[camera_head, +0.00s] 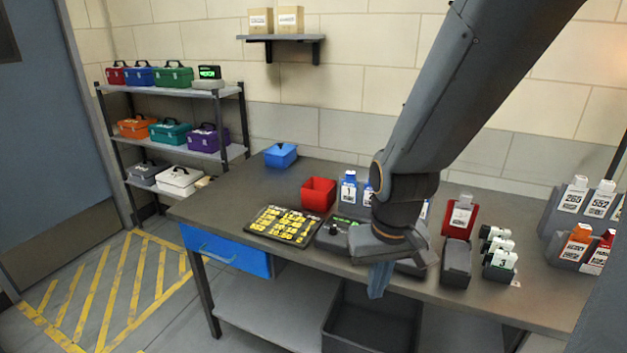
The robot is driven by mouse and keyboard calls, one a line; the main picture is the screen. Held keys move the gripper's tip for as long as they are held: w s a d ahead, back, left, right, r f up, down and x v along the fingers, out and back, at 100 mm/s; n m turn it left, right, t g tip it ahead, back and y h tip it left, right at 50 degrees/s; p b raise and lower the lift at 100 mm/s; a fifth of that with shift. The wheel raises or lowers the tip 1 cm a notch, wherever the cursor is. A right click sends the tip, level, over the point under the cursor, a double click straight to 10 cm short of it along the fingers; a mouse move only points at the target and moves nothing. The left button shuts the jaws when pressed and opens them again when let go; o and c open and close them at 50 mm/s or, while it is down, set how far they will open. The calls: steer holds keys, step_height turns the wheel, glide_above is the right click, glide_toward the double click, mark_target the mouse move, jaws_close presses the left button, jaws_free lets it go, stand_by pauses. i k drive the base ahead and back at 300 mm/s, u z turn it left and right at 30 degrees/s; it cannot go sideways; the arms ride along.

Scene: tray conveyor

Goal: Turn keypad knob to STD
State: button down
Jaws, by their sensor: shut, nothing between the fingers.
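A dark box (325,242) with a small black knob (333,228) and a green patch on its top sits on the workbench, right of a black board with yellow labels (283,226). The knob's setting and any STD mark are too small to read. My gripper (378,281) is shut and empty. It points down in front of the bench's front edge, to the right of the knob and apart from it in the picture. My arm and gripper hide part of the bench behind them.
A red bin (318,194), blue numbered bottles (348,188) and a blue box (281,155) stand on the bench. Right of my gripper are a dark holder (456,265), white-capped vials (499,255) and a bottle rack (556,248). A blue drawer (222,249) and black crate (370,325) are below.

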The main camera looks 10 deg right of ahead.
mark_target(333, 230)
steer(key=u, duration=0.05)
steer(key=k, duration=0.4)
steer(key=u, duration=1.25)
steer(key=i, duration=0.6)
steer(key=z, duration=1.15)
steer(key=i, duration=0.8)
steer(key=z, duration=0.1)
